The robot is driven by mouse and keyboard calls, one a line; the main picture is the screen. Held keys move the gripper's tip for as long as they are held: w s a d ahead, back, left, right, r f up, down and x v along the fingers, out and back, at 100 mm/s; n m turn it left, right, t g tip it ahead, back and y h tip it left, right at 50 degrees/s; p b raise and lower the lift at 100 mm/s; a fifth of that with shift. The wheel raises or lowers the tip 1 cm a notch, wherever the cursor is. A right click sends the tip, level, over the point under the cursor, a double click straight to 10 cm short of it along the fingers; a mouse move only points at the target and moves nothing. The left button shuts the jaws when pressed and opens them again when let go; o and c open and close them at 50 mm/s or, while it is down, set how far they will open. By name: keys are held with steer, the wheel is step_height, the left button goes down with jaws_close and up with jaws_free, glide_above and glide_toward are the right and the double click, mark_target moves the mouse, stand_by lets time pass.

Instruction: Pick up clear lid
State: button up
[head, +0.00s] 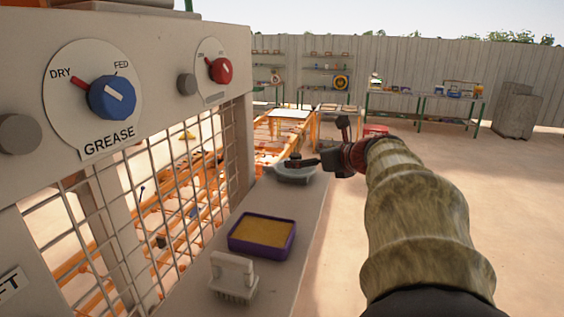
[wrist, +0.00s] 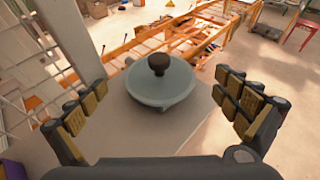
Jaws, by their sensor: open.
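The clear lid (wrist: 152,89) is a round, pale see-through disc with a dark brown knob (wrist: 159,63) on top. It lies on a round grey-green dish at the far end of the ledge; how it seats there is hard to tell. In the head view the lid (head: 296,172) is small and partly covered by my gripper. My gripper (head: 318,158) is at the lid's near right side. In the wrist view my gripper (wrist: 163,118) is open, with its padded fingers wide apart on either side of the lid and nothing between them touching it.
The grey ledge (head: 290,225) runs along a machine panel with a wire mesh guard (head: 150,200). A purple tray (head: 262,236) of yellow material and a white brush (head: 233,275) stand nearer on it. Orange conveyor frames lie beyond. Open floor is on the right.

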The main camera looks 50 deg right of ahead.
mark_target(299, 158)
steer(key=shift+w+f, duration=0.15)
steer(key=shift+w, duration=0.55)
steer(key=shift+w+d+f, duration=0.3)
steer(key=shift+w+d, duration=0.1)
steer(key=shift+w, duration=0.2)
steer(key=x, duration=0.5)
steer(key=shift+w+p, duration=0.25)
steer(key=shift+p, duration=0.15)
steer(key=shift+s, duration=0.15)
steer(key=shift+c, duration=0.3)
steer(key=shift+c, duration=0.5)
